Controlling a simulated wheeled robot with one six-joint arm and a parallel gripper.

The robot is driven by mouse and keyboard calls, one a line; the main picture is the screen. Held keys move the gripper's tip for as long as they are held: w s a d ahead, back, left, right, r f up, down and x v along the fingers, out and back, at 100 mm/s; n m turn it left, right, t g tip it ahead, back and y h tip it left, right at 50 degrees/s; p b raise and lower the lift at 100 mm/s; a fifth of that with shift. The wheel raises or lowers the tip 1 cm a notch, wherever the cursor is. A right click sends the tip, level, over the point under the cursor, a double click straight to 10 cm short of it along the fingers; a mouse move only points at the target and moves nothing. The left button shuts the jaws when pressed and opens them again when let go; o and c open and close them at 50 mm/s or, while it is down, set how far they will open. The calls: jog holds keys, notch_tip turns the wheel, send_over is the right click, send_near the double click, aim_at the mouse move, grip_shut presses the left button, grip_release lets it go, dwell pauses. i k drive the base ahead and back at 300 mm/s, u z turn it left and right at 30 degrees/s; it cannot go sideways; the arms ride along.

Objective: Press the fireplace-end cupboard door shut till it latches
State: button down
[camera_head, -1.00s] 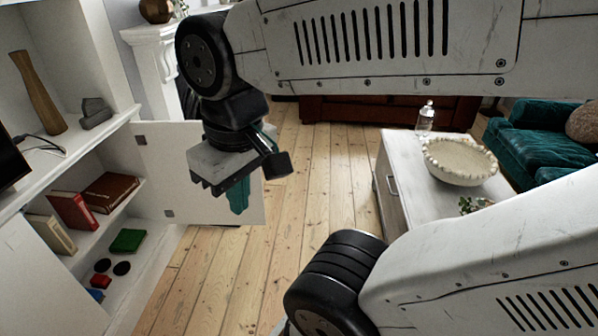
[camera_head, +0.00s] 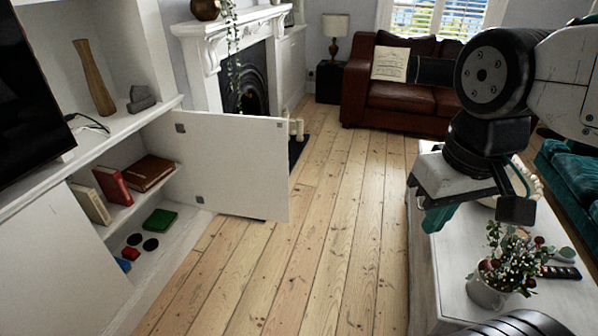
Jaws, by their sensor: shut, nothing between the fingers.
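The white fireplace-end cupboard door (camera_head: 232,160) stands wide open, swung out from the cupboard (camera_head: 160,262) over the floor. Its inner face shows, with grey hinge fittings near the hinge side. The open cupboard holds books, a green box and small dark and coloured pieces on its shelves. My gripper (camera_head: 437,217) is shut and empty, pointing down at the right above the white coffee table, well to the right of the door and apart from it.
The fireplace (camera_head: 245,75) stands behind the door. The coffee table (camera_head: 425,275) at right bears a potted plant (camera_head: 492,270). A brown leather sofa (camera_head: 395,100) is at the back. Bare floorboards (camera_head: 320,230) lie clear between door and table. A vase (camera_head: 93,78) stands on the cupboard top.

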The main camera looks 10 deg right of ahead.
aim_at(235, 164)
jog(key=u, duration=0.55)
jog(key=i, duration=1.4)
jog(key=z, duration=0.3)
jog(key=i, duration=1.05)
jog(key=z, duration=0.65)
